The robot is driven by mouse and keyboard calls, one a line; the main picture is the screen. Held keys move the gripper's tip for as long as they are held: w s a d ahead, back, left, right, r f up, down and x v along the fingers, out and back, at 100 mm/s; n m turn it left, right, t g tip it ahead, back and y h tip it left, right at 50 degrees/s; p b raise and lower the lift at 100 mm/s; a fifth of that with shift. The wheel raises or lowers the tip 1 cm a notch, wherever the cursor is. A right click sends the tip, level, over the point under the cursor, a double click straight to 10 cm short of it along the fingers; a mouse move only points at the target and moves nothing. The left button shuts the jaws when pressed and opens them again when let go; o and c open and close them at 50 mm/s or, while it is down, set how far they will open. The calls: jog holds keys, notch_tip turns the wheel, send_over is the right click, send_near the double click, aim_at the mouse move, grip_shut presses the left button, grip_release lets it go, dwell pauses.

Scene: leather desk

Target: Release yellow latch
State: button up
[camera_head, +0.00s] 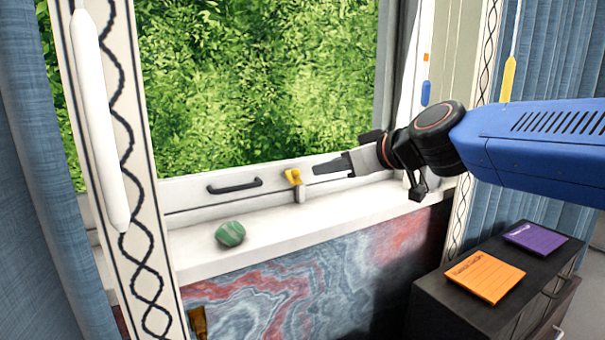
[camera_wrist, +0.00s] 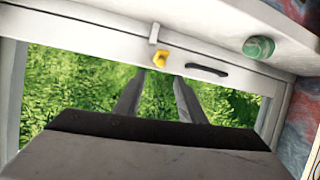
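The yellow latch (camera_head: 293,177) sits on the lower rail of the window frame, right of a dark handle (camera_head: 235,186). In the wrist view the latch (camera_wrist: 160,59) shows just beyond my fingertips, roughly in line with the space between them. My gripper (camera_head: 318,168) is a short way right of the latch in the head view and points left towards it. The wrist view shows my gripper (camera_wrist: 160,78) with its fingers apart and nothing between them. I see no contact with the latch.
A green striped stone (camera_head: 230,233) lies on the white windowsill (camera_head: 350,208), left of the latch. A dark cabinet (camera_head: 437,296) at the right carries an orange pad (camera_head: 485,276) and a purple pad (camera_head: 536,238). Blue curtains hang at both sides.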

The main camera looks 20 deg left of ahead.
aim_at(298, 173)
jog(key=x, duration=1.2)
jog(key=shift+a+f, duration=0.15)
jog(key=shift+a, duration=0.1)
jog(key=c, duration=0.8)
